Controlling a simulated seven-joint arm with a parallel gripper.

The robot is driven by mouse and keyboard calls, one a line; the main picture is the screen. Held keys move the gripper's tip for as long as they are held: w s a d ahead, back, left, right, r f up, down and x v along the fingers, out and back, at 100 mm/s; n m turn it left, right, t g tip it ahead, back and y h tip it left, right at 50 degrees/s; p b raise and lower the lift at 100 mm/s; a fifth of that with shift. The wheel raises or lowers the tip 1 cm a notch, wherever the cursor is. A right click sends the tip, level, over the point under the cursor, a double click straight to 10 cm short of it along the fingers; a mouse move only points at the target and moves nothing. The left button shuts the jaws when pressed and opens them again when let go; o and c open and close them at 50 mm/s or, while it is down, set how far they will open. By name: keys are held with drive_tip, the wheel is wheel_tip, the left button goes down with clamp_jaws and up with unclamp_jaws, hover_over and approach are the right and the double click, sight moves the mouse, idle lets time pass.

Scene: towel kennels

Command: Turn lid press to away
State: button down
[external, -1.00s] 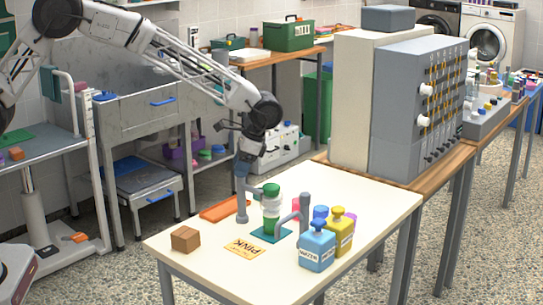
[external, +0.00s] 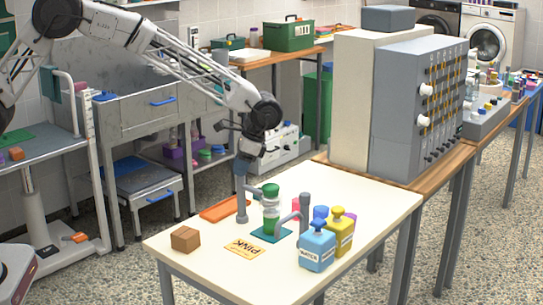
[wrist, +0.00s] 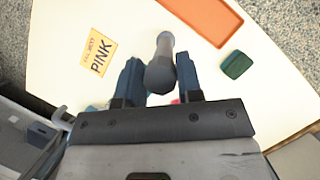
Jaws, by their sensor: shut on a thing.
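My gripper (external: 243,175) points down over the cream table and is shut on the top of a grey upright post, which I take to be the lid press (external: 242,209). In the wrist view the round grey head of the post (wrist: 160,75) sits between the two dark blue fingers (wrist: 158,82). A short grey arm reaches from near the fingers toward a green and white container (external: 270,212) on a teal mat (external: 283,235). Whether the arm touches it is unclear. A second grey post with a bent arm (external: 304,210) stands to its right.
An orange tray (external: 222,209) lies behind left of the post. A brown block (external: 185,239) and yellow PINK card (external: 243,247) lie in front. A blue bottle (external: 317,250) and yellow bottle (external: 341,233) crowd the right. The table's back right is clear.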

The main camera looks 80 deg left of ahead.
drive_tip(key=shift+m, duration=0.3)
drive_tip(key=m+y, duration=0.1)
drive_tip(key=m, duration=0.3)
drive_tip(key=shift+y, duration=0.4)
drive_tip(key=m, duration=0.2)
drive_tip(key=m+t+y, duration=0.1)
drive_tip(key=m, duration=0.1)
drive_tip(key=shift+m+y, duration=0.3)
drive_tip(key=shift+m, duration=0.1)
drive_tip(key=m+t, duration=0.2)
drive_tip(key=m, duration=0.2)
drive_tip(key=shift+m+y, duration=0.3)
drive_tip(key=shift+y, duration=0.1)
drive_tip(key=shift+m+t, duration=0.7)
drive_tip(key=shift+m, duration=1.2)
drive_tip(key=c, duration=0.8)
unclamp_jaws()
drive_tip(key=shift+r, duration=0.1)
